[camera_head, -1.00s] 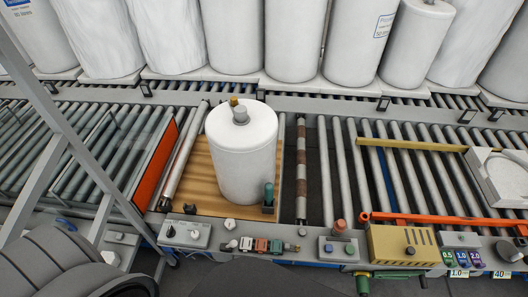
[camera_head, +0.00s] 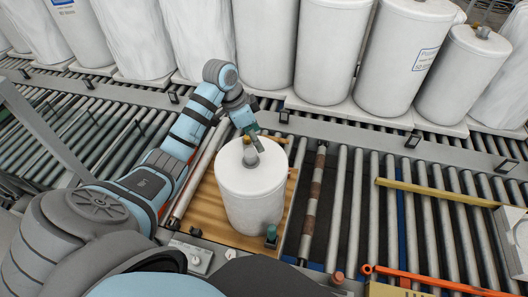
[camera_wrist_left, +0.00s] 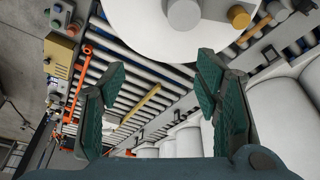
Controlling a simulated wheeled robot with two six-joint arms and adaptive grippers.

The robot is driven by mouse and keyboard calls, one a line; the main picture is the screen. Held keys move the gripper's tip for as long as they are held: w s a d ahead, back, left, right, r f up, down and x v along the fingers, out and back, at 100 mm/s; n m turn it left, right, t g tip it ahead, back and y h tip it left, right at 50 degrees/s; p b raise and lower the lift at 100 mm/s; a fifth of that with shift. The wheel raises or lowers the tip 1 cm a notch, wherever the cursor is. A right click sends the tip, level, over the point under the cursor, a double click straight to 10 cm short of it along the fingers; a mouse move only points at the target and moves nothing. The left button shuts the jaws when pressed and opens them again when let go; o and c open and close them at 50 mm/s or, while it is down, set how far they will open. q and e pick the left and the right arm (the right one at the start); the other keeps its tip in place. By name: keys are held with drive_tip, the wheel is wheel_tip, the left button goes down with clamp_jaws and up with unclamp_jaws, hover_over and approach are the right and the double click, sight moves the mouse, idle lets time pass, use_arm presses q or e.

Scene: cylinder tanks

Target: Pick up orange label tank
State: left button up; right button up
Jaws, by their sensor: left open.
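A white cylinder tank (camera_head: 252,195) stands upright on a wooden board (camera_head: 215,222) on the roller conveyor. No orange label shows on its visible side. Its top carries a grey valve (camera_head: 250,158), partly behind my gripper in the head view. In the left wrist view, the tank top (camera_wrist_left: 140,25) fills the upper edge, with a grey knob (camera_wrist_left: 184,14) and a brass fitting (camera_wrist_left: 238,16). My left gripper (camera_head: 255,140) is above the tank top, close to the valve. Its two green-padded fingers (camera_wrist_left: 162,105) are spread with nothing between them. My right gripper is out of view.
A row of large white tanks (camera_head: 335,50) stands behind the conveyor. A yellow bar (camera_head: 430,190) lies across the rollers at the right, with an orange bar (camera_head: 430,279) nearer the front. A small green-topped fitting (camera_head: 271,234) is beside the tank's base.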

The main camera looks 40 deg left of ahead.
sight(250, 153)
use_arm(q)
drive_tip(key=s+a+f+b, duration=0.1)
drive_tip(key=f+b, duration=0.1)
drive_tip(key=b, duration=0.1)
drive_tip(key=s+a+f+n+y+b, duration=0.1)
drive_tip(key=f+b, duration=0.1)
drive_tip(key=b, duration=0.1)
drive_tip(key=s+a+f+n+b, duration=0.1)
drive_tip(key=f+b, duration=0.1)
drive_tip(key=b, duration=0.1)
drive_tip(key=shift+s+a+f+g+y+b, duration=0.1)
drive_tip(key=shift+s+f+g+y+b, duration=0.1)
drive_tip(key=shift+f+g+y+b, duration=0.15)
drive_tip(key=w+f+b, duration=0.3)
drive_tip(key=w+f, duration=0.1)
drive_tip(key=f, duration=0.1)
drive_tip(key=shift+w, duration=0.35)
drive_tip(key=shift+d+f, duration=0.2)
drive_tip(key=shift+f, duration=0.05)
drive_tip(key=shift+s+r, duration=0.2)
drive_tip(key=shift+s, duration=0.1)
drive_tip(key=shift+c, duration=0.7)
drive_tip(key=shift+f, duration=0.1)
drive_tip(key=c, duration=0.6)
drive_tip(key=shift+w, duration=0.1)
clamp_jaws()
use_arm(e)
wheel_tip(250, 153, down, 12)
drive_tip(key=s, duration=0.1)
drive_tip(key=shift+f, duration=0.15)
